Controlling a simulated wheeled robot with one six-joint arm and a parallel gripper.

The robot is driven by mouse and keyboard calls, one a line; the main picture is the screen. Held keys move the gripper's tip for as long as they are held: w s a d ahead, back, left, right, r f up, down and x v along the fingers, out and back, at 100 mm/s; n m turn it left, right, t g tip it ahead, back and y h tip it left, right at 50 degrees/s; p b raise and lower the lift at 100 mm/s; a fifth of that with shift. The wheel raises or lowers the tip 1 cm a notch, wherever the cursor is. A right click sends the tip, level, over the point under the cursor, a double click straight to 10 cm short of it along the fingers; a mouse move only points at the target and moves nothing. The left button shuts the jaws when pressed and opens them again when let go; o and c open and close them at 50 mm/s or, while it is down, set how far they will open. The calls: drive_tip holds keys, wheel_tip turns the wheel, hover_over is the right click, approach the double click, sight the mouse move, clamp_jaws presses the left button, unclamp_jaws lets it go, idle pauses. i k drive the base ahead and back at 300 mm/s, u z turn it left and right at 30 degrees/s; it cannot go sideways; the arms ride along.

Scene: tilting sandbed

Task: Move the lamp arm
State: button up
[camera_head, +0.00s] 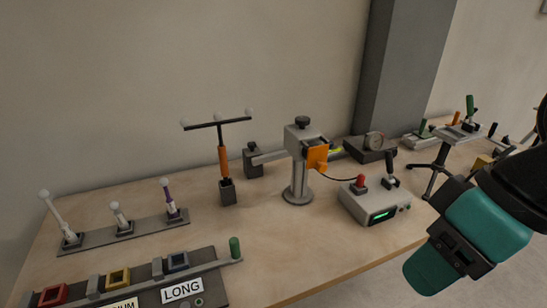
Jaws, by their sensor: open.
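I cannot tell for sure which part is the lamp arm. A grey stand (297,180) with a round base stands mid-table. Its head carries a black knob (302,122) and an orange block (318,156), and a grey horizontal bar (270,157) runs left from it to a dark block. To its left an upright orange handle (223,161) sits in a dark socket (228,192) and bears a black crossbar with pale balls. At the right, my teal and black arm parts are over the table edge, apart from these things. No gripper fingers show.
A grey control box (372,206) with red and black levers and a green display stands right of the stand. At left are a rail (125,231) with several white-tipped levers and a panel marked LONG (183,291). The front middle is clear.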

sight(267, 158)
drive_tip(key=u, duration=1)
drive_tip(key=i, duration=1)
